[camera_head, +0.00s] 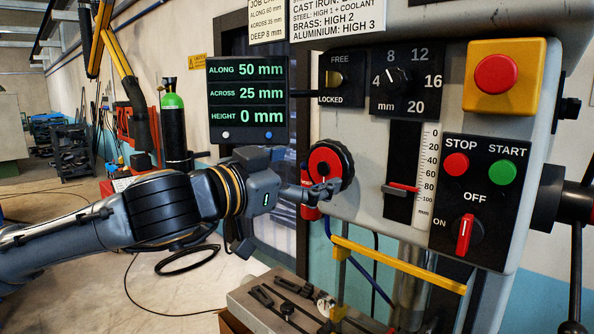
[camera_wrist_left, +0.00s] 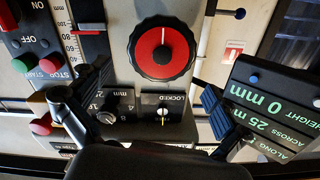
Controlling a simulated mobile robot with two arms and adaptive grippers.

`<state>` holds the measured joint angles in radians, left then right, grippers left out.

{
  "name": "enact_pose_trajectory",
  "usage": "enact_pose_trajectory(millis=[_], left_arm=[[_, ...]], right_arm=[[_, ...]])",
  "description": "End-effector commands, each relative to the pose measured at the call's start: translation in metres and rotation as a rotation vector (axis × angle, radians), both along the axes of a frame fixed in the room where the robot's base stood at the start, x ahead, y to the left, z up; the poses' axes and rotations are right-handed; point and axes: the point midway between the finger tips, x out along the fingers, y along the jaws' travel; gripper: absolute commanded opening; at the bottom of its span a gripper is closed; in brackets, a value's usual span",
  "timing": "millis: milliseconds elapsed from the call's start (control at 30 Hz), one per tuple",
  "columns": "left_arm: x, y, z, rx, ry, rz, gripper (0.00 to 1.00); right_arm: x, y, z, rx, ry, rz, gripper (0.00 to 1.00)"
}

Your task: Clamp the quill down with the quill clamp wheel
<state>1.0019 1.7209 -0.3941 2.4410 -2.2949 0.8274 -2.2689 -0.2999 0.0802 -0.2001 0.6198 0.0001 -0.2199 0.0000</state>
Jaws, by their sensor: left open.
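The clamp wheel (camera_head: 324,160), black and knurled with a red face, sits on the left part of the machine's front panel. In the left wrist view the wheel (camera_wrist_left: 162,50) appears upside down, with a white line on its red face. My left gripper (camera_head: 322,192) is at the wheel's lower front in the head view and hides part of it. In the left wrist view its fingers (camera_wrist_left: 147,108) are spread wide with nothing between them. Whether they touch the wheel cannot be told. A FREE/LOCKED indicator (camera_head: 333,82) is above the wheel. My right gripper is not in view.
A readout (camera_head: 247,98) showing height 0 mm hangs left of the panel. A depth scale with a red pointer (camera_head: 400,188), a STOP/START box (camera_head: 476,200) and a yellow emergency stop housing (camera_head: 505,75) are to the right. A yellow guard bar (camera_head: 400,264) runs below.

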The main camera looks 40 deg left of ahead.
Motion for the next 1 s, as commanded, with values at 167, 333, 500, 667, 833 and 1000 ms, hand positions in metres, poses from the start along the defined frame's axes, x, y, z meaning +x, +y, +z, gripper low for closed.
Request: enact_pose_trajectory(millis=[167,333,500,667,833,1000], left_arm=[[-0.013,0.002,0.000,0.001,-0.001,0.002,1.00],[-0.018,0.001,-0.001,-0.002,0.002,0.000,1.00],[-0.018,0.001,-0.001,-0.004,0.002,0.000,1.00],[-0.018,0.001,-0.001,-0.003,0.001,-0.001,1.00],[-0.018,0.001,0.000,-0.003,0.001,0.000,1.00],[-0.015,-0.011,-0.009,-0.053,0.028,-0.049,1.00]], right_arm=[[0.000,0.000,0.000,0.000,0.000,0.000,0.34],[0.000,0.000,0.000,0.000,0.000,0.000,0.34],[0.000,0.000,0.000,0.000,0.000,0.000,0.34],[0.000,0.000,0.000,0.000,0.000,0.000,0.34],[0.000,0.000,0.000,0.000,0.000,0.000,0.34],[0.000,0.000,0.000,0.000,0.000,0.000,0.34]])
